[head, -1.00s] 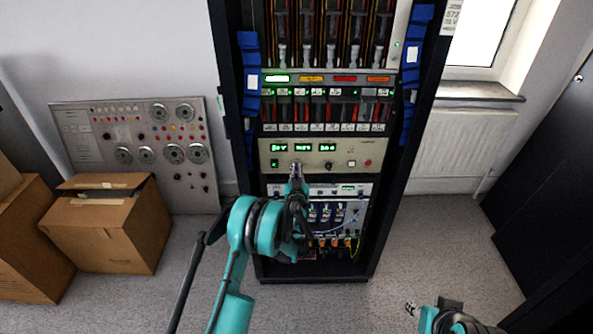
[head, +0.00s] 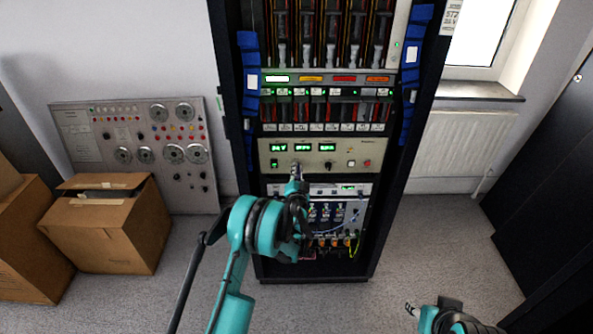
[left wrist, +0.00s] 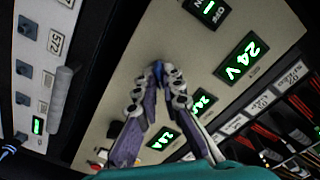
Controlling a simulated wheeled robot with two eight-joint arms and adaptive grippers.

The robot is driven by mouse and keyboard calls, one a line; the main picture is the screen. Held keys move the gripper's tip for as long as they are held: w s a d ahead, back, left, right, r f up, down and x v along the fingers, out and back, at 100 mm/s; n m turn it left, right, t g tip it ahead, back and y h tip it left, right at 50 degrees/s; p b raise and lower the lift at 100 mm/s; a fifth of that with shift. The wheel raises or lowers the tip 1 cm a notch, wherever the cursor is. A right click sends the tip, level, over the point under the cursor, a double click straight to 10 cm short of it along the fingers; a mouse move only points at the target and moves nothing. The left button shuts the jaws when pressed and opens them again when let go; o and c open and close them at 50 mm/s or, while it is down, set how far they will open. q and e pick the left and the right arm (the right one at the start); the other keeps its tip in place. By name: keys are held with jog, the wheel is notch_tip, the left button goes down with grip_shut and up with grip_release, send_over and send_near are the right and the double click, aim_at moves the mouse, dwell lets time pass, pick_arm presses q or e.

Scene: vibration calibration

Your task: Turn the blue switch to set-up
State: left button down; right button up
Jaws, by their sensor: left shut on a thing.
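The blue switch (left wrist: 158,68) shows as a small bit of blue between my left fingertips in the left wrist view. It sits on the beige panel (left wrist: 112,80). My left gripper (left wrist: 158,78) is shut on it, and the fingers hide most of it, so its setting and marks cannot be read. In the head view my left gripper (head: 296,170) reaches the lower left part of the beige panel (head: 378,147), under its green displays. My right gripper (head: 411,309) is low at the right, away from the rack; its jaw state is unclear.
Green displays (left wrist: 240,58), one reading 24V, lie close to the left fingers. The dark rack (head: 387,215) has cabled units below the panel. Cardboard boxes (head: 90,245) and a grey dial panel (head: 85,150) stand left. Open floor (head: 430,235) lies right.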

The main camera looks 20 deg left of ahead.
pick_arm(q)
jog(key=m, duration=0.8)
jog(key=shift+d+f+m, duration=0.1)
jog(key=shift+f+m, duration=0.05)
jog(key=shift+m, duration=0.25)
dwell(0.4)
jog(key=c, duration=1.7)
grip_release()
jog(key=v, duration=0.7)
jog(key=shift+s+d, duration=0.1)
jog(key=shift+s, duration=0.2)
